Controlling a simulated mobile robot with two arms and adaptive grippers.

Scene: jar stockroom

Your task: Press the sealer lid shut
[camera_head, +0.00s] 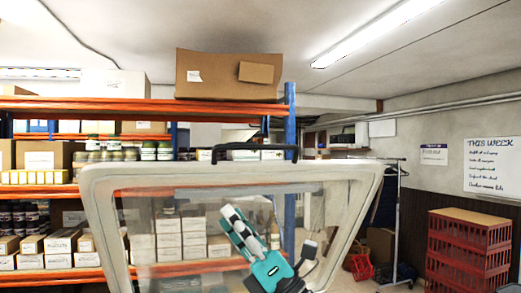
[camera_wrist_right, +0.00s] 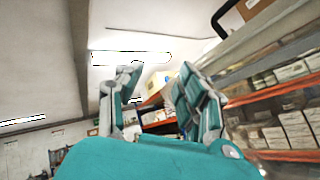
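The sealer lid (camera_head: 110,230) stands raised, with a pale frame, a clear window and a black handle (camera_head: 255,147) on its top edge. My right gripper (camera_head: 232,215), teal with grey-white fingers, shows within the window area, below the handle, pointing up and slightly left. In the right wrist view my right gripper (camera_wrist_right: 160,77) has its fingers apart with nothing between them. The lid's frame (camera_wrist_right: 265,42) and handle (camera_wrist_right: 232,14) show there at the upper right, beyond the right-hand finger. I cannot tell whether gripper and lid touch. The sealer's base and my left gripper are not in view.
Orange-and-blue shelving (camera_head: 150,108) with boxes and jars stands behind the lid on the left. Red crates (camera_head: 468,250) are stacked at the right, near a clothes rack (camera_head: 398,225) and a red basket (camera_head: 360,263). A whiteboard (camera_head: 492,165) hangs on the right wall.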

